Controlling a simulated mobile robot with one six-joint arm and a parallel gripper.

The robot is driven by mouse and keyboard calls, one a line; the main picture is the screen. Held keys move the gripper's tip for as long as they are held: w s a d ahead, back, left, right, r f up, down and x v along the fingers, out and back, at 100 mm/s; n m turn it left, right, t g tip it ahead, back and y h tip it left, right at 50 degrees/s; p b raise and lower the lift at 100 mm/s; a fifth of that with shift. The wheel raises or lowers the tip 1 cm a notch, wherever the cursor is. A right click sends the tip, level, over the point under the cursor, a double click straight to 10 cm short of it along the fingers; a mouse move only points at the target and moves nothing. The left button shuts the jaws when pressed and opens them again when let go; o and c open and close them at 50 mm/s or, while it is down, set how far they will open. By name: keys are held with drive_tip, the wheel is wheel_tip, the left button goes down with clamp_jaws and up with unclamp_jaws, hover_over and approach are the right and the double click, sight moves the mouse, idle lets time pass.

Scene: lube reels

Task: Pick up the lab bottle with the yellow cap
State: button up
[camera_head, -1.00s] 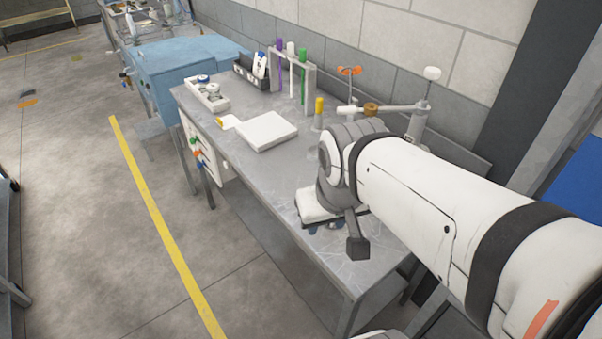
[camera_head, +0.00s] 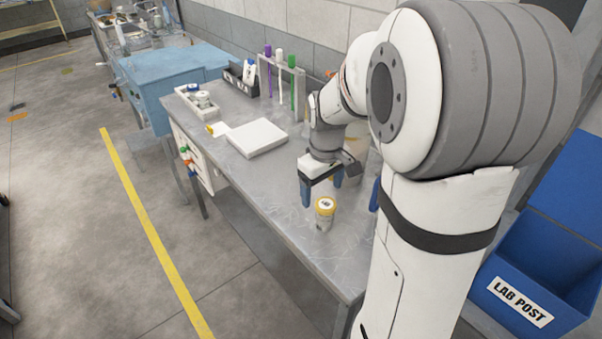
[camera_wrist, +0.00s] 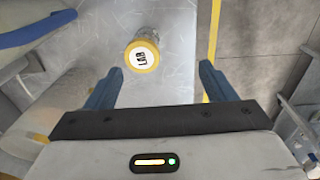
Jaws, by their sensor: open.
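The lab bottle (camera_head: 325,212) stands upright on the grey bench, near its front edge, with a yellow cap that has a white top marked LAB. In the wrist view, the bottle's cap (camera_wrist: 142,57) lies ahead of my fingertips, a little left of the middle of the gap. My gripper (camera_head: 322,190) is open and empty, with blue fingers pointing down just behind the bottle in the head view. The fingers also show in the wrist view (camera_wrist: 160,82), spread apart on either side. They do not appear to touch the bottle.
A white flat box (camera_head: 257,137) lies on the bench (camera_head: 262,180). A rack of coloured tubes (camera_head: 280,75) and a white tray (camera_head: 200,100) stand farther back. A blue LAB POST bin (camera_head: 520,300) is at the right. The bench's front stretch is clear.

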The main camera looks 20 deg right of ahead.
sight(325, 202)
drive_tip(key=shift+n+g, duration=0.3)
drive_tip(key=shift+n, duration=0.2)
drive_tip(key=w+d+f, duration=0.1)
drive_tip(key=w+f, duration=0.1)
drive_tip(key=w+d+f, duration=0.1)
drive_tip(key=f, duration=0.1)
drive_tip(key=shift+d, duration=0.3)
drive_tip(key=shift+d+f, duration=0.1)
drive_tip(key=shift+f, duration=0.25)
drive_tip(key=f+p, duration=0.1)
drive_tip(key=f, duration=0.6)
drive_tip(key=shift+a+f+p, duration=0.15)
drive_tip(key=shift+a+p, duration=0.05)
drive_tip(key=shift+p, duration=0.1)
drive_tip(key=shift+c, duration=0.6)
drive_tip(key=shift+w, duration=0.1)
drive_tip(key=c, duration=1)
